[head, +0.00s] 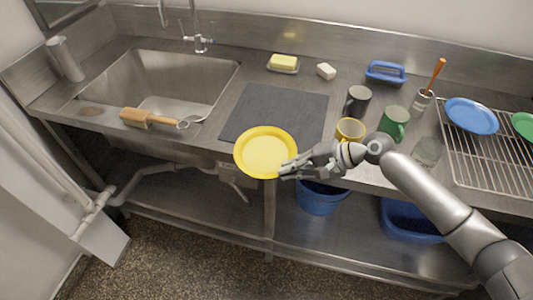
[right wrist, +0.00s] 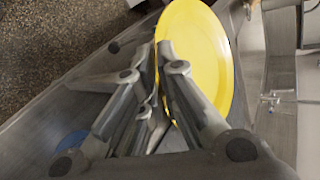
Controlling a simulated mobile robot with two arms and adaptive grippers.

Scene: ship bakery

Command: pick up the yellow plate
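The yellow plate (head: 266,151) is at the counter's front edge, in front of the dark mat, with its near part out over the edge. My right gripper (head: 287,170) is at the plate's right rim. In the right wrist view the fingertips (right wrist: 160,50) are close together with the rim of the plate (right wrist: 205,55) between them, so the gripper is shut on the plate. The plate appears held in the air, its face tilted toward the head camera. My left gripper is not in view.
A dark mat (head: 275,113) lies behind the plate. A yellow mug (head: 350,130), a green mug (head: 394,122), a dark mug (head: 357,101) and a glass (head: 427,151) stand near my right arm. A sink (head: 215,85) is at left, a wire rack (head: 490,165) at right.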

